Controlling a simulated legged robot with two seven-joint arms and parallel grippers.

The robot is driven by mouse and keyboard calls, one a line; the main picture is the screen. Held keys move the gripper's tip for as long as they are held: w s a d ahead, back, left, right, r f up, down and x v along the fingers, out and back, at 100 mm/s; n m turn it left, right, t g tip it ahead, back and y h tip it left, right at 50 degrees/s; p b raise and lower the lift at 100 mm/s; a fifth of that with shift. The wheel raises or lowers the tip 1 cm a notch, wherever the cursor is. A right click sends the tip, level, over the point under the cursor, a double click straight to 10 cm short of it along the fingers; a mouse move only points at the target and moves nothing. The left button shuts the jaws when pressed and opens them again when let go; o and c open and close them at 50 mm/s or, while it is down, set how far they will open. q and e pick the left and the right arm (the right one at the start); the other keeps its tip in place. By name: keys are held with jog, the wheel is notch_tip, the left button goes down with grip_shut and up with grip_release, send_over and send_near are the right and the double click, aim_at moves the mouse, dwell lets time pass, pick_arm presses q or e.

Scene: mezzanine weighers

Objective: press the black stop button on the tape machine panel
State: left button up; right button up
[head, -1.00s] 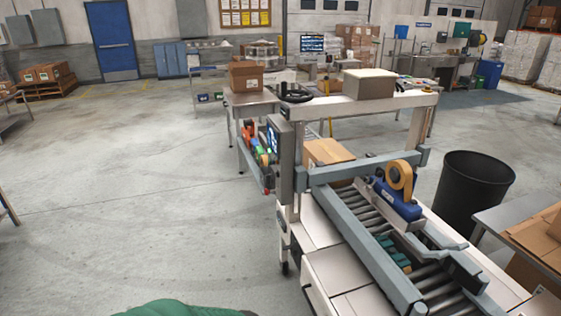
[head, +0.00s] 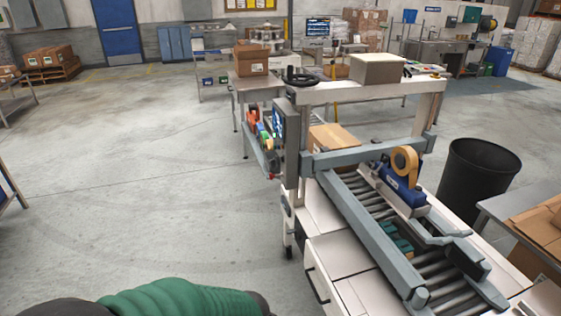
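The tape machine (head: 318,162) stands right of centre, with a roller bed, grey side rails and a tan tape roll (head: 404,160) on a blue tape head (head: 405,192). Its control panel (head: 291,138) is a grey box on the near left upright, seen nearly edge-on. A bluish screen (head: 278,124) shows on its left-facing side. I cannot make out the black stop button from this angle. Neither of my grippers is in view. A green and dark rounded part, apparently my own arm, shows at the bottom left.
A shelf with orange and green items (head: 258,137) sticks out left of the panel. A carton (head: 334,138) is at the machine's far end. A black bin (head: 476,182) and a table with flat cardboard (head: 540,228) stand right. The floor (head: 130,190) left of the machine is clear.

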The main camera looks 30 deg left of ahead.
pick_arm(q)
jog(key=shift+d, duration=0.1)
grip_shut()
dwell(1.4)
